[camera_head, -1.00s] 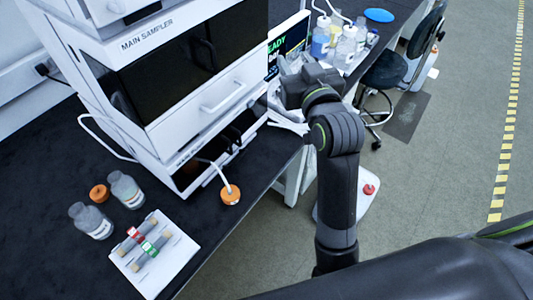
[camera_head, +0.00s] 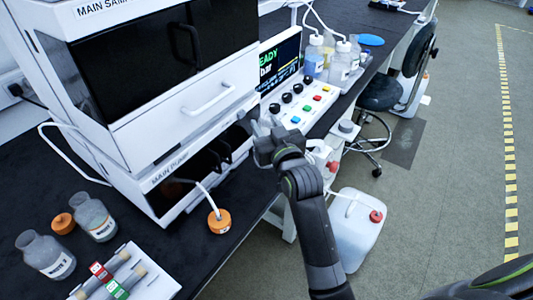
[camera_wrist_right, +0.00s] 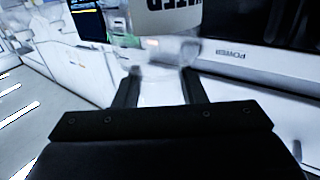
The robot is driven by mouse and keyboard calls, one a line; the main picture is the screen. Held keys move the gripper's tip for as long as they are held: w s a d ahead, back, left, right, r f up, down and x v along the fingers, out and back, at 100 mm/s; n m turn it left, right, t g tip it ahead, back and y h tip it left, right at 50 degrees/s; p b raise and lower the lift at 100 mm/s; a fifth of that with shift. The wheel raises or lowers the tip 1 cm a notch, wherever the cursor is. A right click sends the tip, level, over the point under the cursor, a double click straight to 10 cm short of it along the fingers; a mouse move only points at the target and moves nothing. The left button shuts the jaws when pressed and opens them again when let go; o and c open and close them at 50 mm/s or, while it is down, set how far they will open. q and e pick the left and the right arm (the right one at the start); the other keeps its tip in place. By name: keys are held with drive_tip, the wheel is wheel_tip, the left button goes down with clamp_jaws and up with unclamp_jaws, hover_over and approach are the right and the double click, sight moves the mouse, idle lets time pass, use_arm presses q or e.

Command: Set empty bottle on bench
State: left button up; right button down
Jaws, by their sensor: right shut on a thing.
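My right gripper (camera_head: 266,138) is in front of the chromatography stack, near the bench's front edge. In the right wrist view it (camera_wrist_right: 158,92) is shut on the neck of a clear bottle (camera_wrist_right: 165,52). The bottle has a white label with dark upside-down lettering, partly cut off by the frame's top. In the head view the bottle is hard to make out among the fingers. The dark bench (camera_head: 168,262) runs along the stack. Two clear capless bottles, one at the front (camera_head: 45,256) and one behind (camera_head: 95,218), stand on it at left. My left gripper is not seen.
An orange cap with a tube (camera_head: 219,221) lies before the lower unit (camera_head: 140,162). A loose orange cap (camera_head: 62,223) and a white tray (camera_head: 152,284) are at left. A button panel (camera_head: 318,101) is beyond the gripper. A white canister (camera_head: 357,232) stands below.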

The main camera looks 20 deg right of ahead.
drive_tip(key=shift+f, duration=0.95)
wheel_tip(320, 180, down, 4)
drive_tip(key=shift+r+b, duration=0.25)
drive_tip(key=shift+b, duration=0.1)
drive_tip(key=shift+f, duration=0.15)
drive_tip(key=c, duration=0.9)
unclamp_jaws()
